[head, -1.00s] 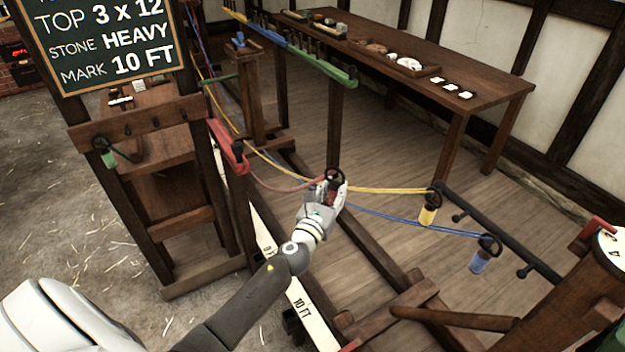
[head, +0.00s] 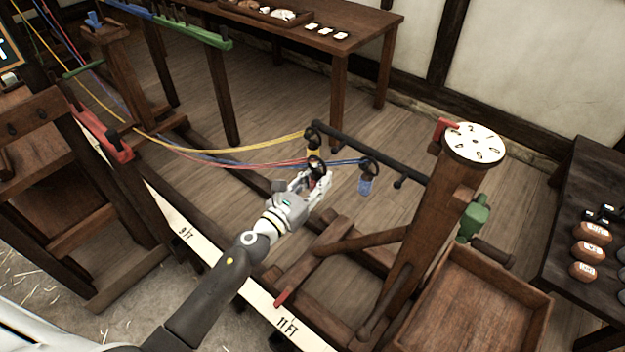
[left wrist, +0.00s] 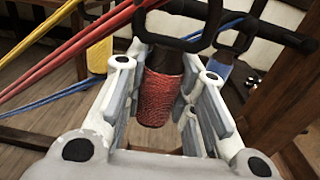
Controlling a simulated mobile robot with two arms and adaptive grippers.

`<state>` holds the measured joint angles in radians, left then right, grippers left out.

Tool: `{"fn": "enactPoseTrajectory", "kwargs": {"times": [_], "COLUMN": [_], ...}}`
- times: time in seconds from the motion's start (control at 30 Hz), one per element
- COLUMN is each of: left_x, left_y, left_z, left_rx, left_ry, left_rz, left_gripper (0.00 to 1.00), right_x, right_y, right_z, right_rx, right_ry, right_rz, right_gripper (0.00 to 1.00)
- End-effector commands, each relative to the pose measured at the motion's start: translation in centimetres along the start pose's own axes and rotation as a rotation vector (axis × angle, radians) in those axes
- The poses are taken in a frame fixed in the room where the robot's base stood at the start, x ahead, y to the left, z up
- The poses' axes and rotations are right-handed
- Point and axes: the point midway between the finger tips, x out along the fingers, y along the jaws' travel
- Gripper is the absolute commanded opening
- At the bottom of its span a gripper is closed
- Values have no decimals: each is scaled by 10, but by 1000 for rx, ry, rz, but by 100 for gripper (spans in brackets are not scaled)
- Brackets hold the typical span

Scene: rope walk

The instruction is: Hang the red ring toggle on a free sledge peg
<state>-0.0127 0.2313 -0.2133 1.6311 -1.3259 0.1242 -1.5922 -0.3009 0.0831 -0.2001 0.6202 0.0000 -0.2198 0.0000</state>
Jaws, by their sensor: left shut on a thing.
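My left gripper (head: 318,180) is shut on the red ring toggle (left wrist: 163,92), holding it roughly upright with its dark ring upward. In the head view my fingers largely hide the toggle. The dark sledge bar (head: 345,143) is just beyond and above my gripper. The yellow toggle (head: 314,152) hangs at the bar's left end, and the blue toggle (head: 366,187) hangs farther right. A bare peg (head: 400,183) shows right of the blue toggle. The left wrist view also shows the yellow toggle (left wrist: 99,56) and the blue toggle (left wrist: 222,62). My right gripper is out of view.
The red, yellow and blue ropes run left from the toggles. A wooden post with a white dial (head: 474,143) stands at the bar's right end. An empty wooden tray (head: 535,318) is at lower right. A marked white rail (head: 215,256) runs along the floor.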

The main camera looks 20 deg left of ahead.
Motion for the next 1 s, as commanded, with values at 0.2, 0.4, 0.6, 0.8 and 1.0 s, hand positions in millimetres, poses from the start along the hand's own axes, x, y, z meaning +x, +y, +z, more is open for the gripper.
{"fn": "enactPoseTrajectory", "kwargs": {"times": [0.2,0.4,0.6,0.8,1.0], "left_x": [14,26,38,50,62], "left_y": [-1,-1,-2,-2,-3], "left_z": [0,-2,-4,-5,-5], "left_rx": [0,0,1,1,0], "left_ry": [-1,-1,-1,-1,-1], "left_rz": [0,0,0,0,0], "left_gripper": [1,1,1,1,1], "right_x": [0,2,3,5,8], "right_y": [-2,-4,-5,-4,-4], "right_z": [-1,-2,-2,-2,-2], "right_rx": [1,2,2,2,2], "right_ry": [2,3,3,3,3], "right_rz": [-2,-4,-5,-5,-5], "right_gripper": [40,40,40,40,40]}}
